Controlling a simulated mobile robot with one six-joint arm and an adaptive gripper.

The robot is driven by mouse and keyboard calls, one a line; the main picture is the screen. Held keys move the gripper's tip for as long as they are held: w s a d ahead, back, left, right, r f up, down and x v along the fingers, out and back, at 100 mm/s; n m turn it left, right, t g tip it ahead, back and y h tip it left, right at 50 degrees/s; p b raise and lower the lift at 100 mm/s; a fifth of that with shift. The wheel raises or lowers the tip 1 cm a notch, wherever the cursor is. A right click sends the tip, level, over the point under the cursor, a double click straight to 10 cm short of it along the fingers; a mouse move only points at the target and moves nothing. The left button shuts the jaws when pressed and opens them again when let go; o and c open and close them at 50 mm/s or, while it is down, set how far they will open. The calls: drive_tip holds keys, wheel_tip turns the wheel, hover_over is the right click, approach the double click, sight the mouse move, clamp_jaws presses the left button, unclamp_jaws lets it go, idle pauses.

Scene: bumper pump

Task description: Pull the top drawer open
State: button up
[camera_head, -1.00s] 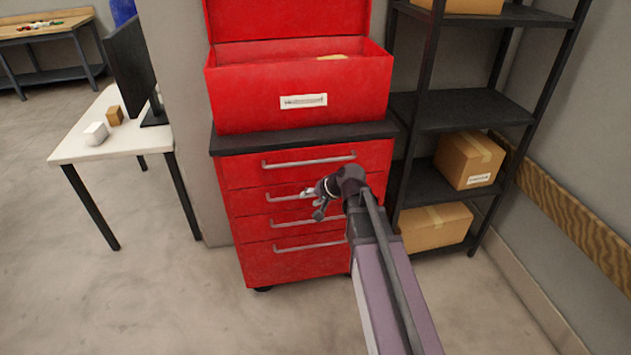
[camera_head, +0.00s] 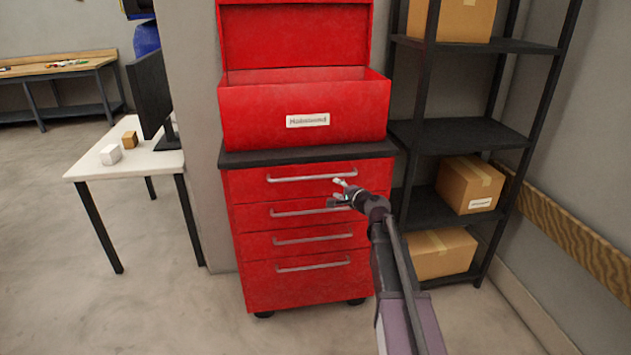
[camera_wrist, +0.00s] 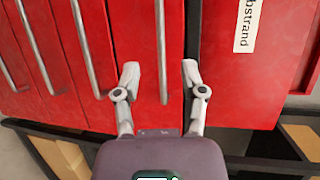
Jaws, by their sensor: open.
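The red cabinet (camera_head: 300,290) has several drawers, each with a long grey bar handle, and all look shut. The top drawer (camera_head: 245,186) has its handle (camera_head: 311,178) just under the dark countertop. My gripper (camera_head: 340,190) is open and empty near the right end of that handle. In the wrist view the cabinet appears turned sideways. There the top drawer's handle (camera_wrist: 162,50) runs between the two fingers of my gripper (camera_wrist: 161,75). One finger lies toward the second drawer, the other by the dark countertop edge (camera_wrist: 193,40). I cannot tell how near the fingertips are to the handle.
An open red box (camera_head: 300,105) with a white label stands on the countertop (camera_head: 235,158). A dark shelf rack (camera_head: 470,133) with cardboard boxes stands close at the right. A white table (camera_head: 90,167) with a monitor is at the left. Floor in front is partly clear.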

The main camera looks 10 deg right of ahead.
sight(316, 178)
drive_tip(key=b+x, duration=0.2)
drive_tip(key=x, duration=1.2)
drive_tip(key=shift+s, duration=0.1)
clamp_jaws()
